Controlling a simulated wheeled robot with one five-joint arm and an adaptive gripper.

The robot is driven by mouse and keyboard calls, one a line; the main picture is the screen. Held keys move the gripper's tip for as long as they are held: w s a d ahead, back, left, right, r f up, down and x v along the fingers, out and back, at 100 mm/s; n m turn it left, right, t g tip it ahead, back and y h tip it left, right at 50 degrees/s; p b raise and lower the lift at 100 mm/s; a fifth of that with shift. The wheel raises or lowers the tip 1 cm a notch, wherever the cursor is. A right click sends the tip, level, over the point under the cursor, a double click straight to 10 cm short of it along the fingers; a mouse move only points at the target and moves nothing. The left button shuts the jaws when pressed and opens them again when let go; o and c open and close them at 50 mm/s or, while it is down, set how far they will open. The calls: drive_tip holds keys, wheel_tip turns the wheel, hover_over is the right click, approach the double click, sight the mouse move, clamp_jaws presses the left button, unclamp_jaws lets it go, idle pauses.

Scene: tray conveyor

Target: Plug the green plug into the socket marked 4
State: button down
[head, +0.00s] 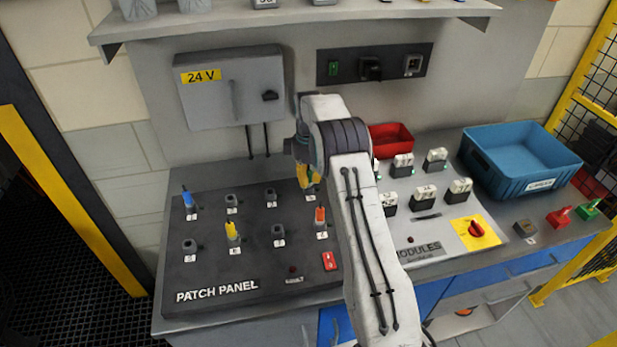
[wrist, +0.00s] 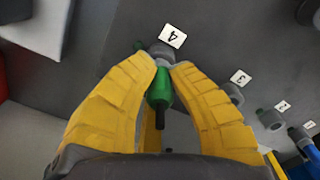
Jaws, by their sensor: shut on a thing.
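The green plug (wrist: 158,84) is between the two yellow fingers of my gripper (wrist: 160,75) in the wrist view, its dark cable end pointing toward the camera. Its far end is at the grey socket marked 4 (wrist: 159,49), whose white label (wrist: 173,36) is just beyond. I cannot tell whether the plug is in the socket or just in front of it. In the head view my gripper (head: 309,180) points down over the back right of the patch panel (head: 207,270); it hides socket 4 and the green plug there.
A blue plug (head: 188,199) stands in the back left socket. A yellow plug (head: 232,231) and an orange plug (head: 320,215) stand in the front row. Sockets 2 (wrist: 270,119) and 3 (wrist: 233,92) are empty. The modules panel (head: 420,250) and blue bin (head: 520,160) are to the right.

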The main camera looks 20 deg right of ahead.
drive_tip(key=shift+f, duration=0.4)
drive_tip(key=c, duration=1.2)
unclamp_jaws()
wheel_tip(320, 180, up, 11)
drive_tip(key=shift+r, duration=0.5)
drive_tip(key=shift+r, duration=0.1)
